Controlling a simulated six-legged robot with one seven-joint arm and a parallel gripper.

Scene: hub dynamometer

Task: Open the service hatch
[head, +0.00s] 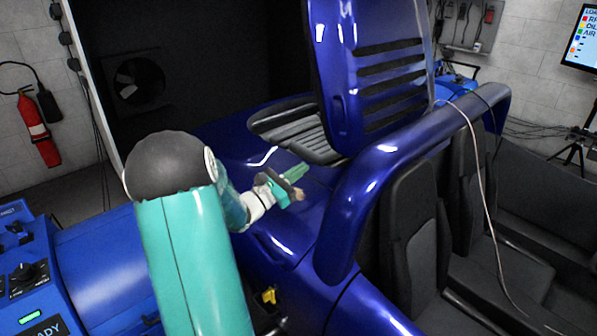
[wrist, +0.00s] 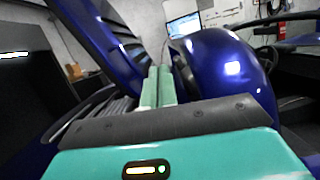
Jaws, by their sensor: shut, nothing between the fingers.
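The service hatch (head: 370,75) is a glossy blue louvred panel on the blue vehicle. It stands raised and steeply tilted, with the dark opening (head: 290,125) uncovered beside its lower edge. In the wrist view the hatch (wrist: 112,50) rises at the upper left, its slats facing the camera. My gripper (head: 298,172) is over the blue bodywork, in front of and below the hatch, apart from it as far as I can see. Its green fingers (wrist: 158,86) are together with nothing between them, pointing toward the gap between the hatch and the blue roll bar.
The thick blue roll bar (head: 350,200) arches close to the right of my gripper. Dark seats (head: 410,215) and a hanging cable (head: 487,190) are beyond it. A blue control console (head: 30,265) stands at the lower left. A fire extinguisher (head: 38,130) hangs on the left wall.

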